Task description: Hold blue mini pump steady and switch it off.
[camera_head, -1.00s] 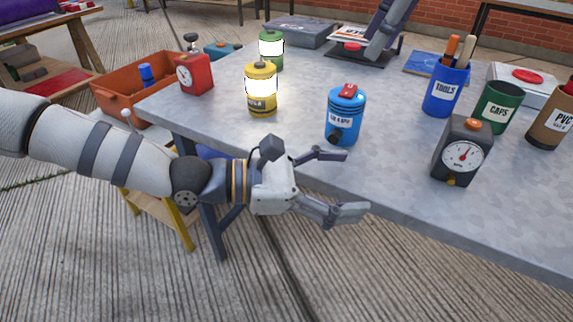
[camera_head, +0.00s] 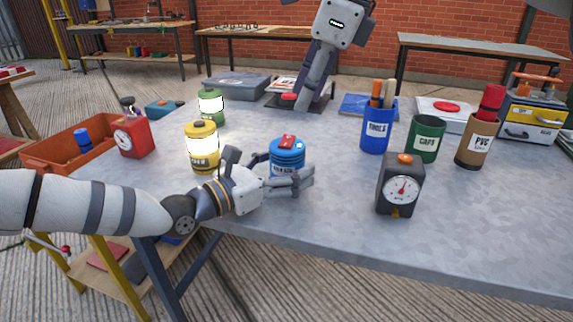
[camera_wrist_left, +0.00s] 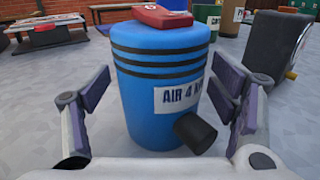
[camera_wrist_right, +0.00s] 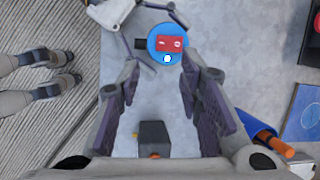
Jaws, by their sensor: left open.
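The blue mini pump (camera_head: 287,146) stands upright on the grey table, with a red switch (camera_head: 288,141) on top and a white label. In the left wrist view the pump (camera_wrist_left: 160,75) lies between my left fingers, a dark nozzle facing me. My left gripper (camera_head: 307,178) is open, low at the pump's near side, with narrow gaps to it. My right gripper (camera_head: 312,92) points down in the head view. In the right wrist view it (camera_wrist_right: 160,95) is open and empty above the table. The pump's red top (camera_wrist_right: 170,43) shows beyond its fingers.
A yellow canister (camera_head: 202,158) and green canister (camera_head: 210,105) stand left of the pump. A dark gauge box (camera_head: 398,187), blue tools cup (camera_head: 376,136) and green caps cup (camera_head: 425,142) stand to the right. The front right tabletop is clear.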

